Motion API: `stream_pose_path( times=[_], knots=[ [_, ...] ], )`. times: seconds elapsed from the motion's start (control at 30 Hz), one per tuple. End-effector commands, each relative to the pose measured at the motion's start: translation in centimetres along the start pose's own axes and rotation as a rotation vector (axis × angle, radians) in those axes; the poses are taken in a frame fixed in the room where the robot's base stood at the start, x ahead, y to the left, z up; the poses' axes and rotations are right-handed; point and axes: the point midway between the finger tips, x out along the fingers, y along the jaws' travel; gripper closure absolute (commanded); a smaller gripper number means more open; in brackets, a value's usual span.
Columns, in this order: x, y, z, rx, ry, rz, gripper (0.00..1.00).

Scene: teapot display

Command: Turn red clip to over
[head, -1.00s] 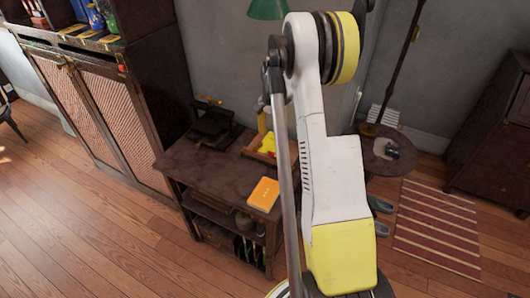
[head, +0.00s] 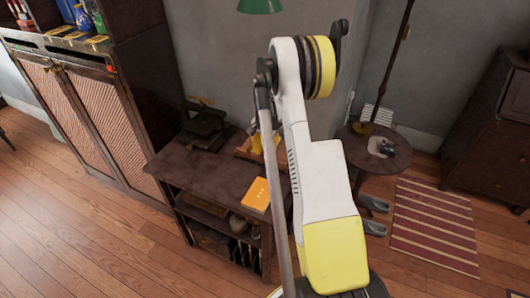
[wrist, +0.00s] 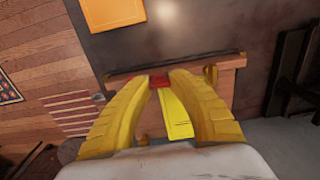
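A small red piece, which may be the red clip (wrist: 159,81), shows between my fingertips in the wrist view, at the near side of a wooden tray or box edge. My gripper (wrist: 163,77) has two yellow fingers that converge toward it. Whether they touch or press on it is unclear. A flat bright yellow piece (wrist: 176,116) lies beyond, seen through the gap between the fingers. In the head view my gripper (head: 257,144) is low over the wooden tray (head: 243,152) on the dark shelf table, partly hidden by my arm. A tiny red spot (head: 110,68) also shows on the left cabinet.
A round side table (head: 368,150) stands right of my arm. A striped rug (head: 435,225) lies on the right. Wooden floor is open at the front left.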

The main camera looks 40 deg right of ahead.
Motion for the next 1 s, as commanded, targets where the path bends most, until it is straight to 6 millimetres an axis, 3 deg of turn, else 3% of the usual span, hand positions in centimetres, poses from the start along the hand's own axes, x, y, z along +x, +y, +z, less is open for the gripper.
stream_pose_path(
  times=[0.07,0.47,1.0],
  knots=[
    [-0.01,0.00,0.00,0.000,0.000,0.000,1.00],
    [0.00,0.00,-0.01,-0.050,0.000,0.000,1.00],
    [0.04,-0.01,-0.02,-0.478,0.000,0.000,1.00]
  ],
)
